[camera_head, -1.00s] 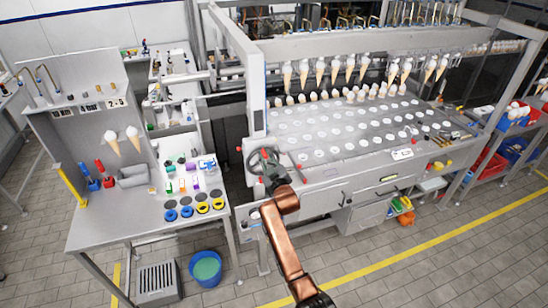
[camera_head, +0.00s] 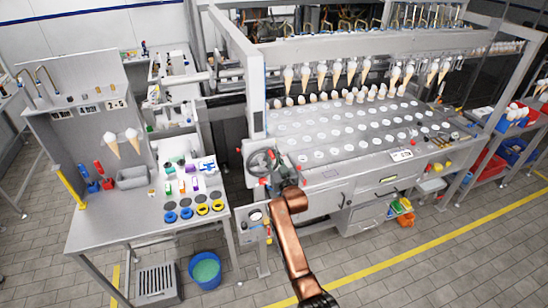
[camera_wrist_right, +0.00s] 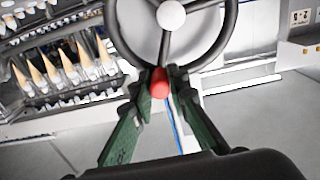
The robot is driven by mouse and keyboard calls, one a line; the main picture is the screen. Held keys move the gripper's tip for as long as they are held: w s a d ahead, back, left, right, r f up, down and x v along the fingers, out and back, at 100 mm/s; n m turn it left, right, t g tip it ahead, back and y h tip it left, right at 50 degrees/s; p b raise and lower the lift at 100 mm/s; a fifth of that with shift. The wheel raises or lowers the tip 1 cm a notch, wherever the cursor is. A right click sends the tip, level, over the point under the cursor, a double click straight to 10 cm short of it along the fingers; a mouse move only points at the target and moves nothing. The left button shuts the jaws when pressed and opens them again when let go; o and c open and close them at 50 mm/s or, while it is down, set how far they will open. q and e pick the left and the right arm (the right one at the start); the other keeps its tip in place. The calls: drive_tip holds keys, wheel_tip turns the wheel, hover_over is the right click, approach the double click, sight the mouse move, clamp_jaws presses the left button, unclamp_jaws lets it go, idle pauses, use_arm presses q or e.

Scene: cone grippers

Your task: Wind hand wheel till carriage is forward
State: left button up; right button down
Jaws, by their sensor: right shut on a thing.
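The dark hand wheel (camera_head: 262,162) is on the left front end of the large machine. My right gripper (camera_head: 281,173) is at the wheel's right lower side. In the right wrist view, the wheel (camera_wrist_right: 196,40) shows its pale hub, and my right gripper's green fingers (camera_wrist_right: 159,88) are closed around the red knob (camera_wrist_right: 160,82) at its rim. The overhead beam (camera_head: 350,46), which looks like the carriage, spans the machine, with a row of cones (camera_head: 336,74) hanging below it. My left gripper is not in view.
The perforated machine top (camera_head: 345,135) has a row of cones at its back. A workbench (camera_head: 130,215) with coloured items stands at the left, with a blue bucket (camera_head: 204,270) on the floor beside it. Crates (camera_head: 515,150) stand at the right. The front floor is clear.

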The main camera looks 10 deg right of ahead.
drive_tip(key=shift+d, duration=0.15)
drive_tip(key=c, duration=2.1)
unclamp_jaws()
drive_tip(key=shift+f, duration=0.1)
drive_tip(key=shift+s, duration=0.55)
drive_tip(key=s, duration=0.3)
drive_tip(key=s+d, duration=0.1)
drive_tip(key=s, duration=0.7)
drive_tip(key=shift+d, duration=0.25)
